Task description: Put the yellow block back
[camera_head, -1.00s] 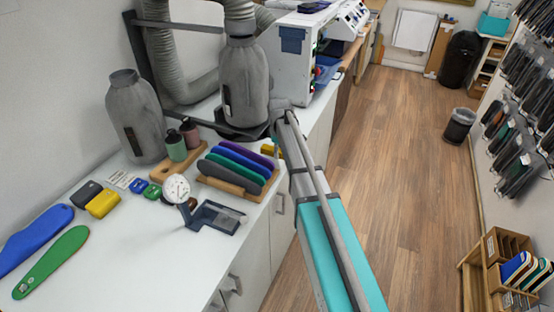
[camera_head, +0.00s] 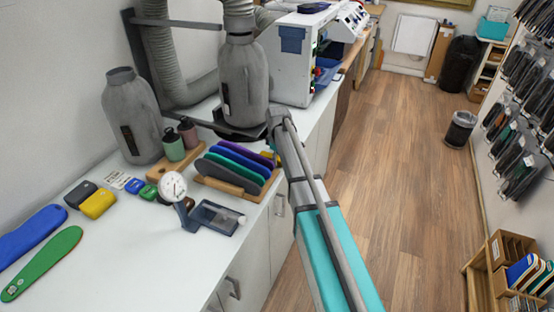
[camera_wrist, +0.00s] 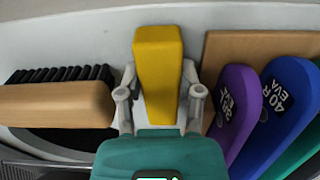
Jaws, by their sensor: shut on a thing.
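My gripper (camera_wrist: 158,84) is shut on a yellow block (camera_wrist: 159,62), with one finger on each long side. The block points away from the wrist, beside the wooden rack. A second yellow block (camera_head: 98,204) lies on the white counter at the left, beside a dark grey block (camera_head: 80,194). I cannot tell whether the held block touches the counter.
The wooden rack (camera_wrist: 240,48) of coloured EVA pieces stands close right of the held block. A wooden-backed brush (camera_wrist: 55,105) lies close on its left.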

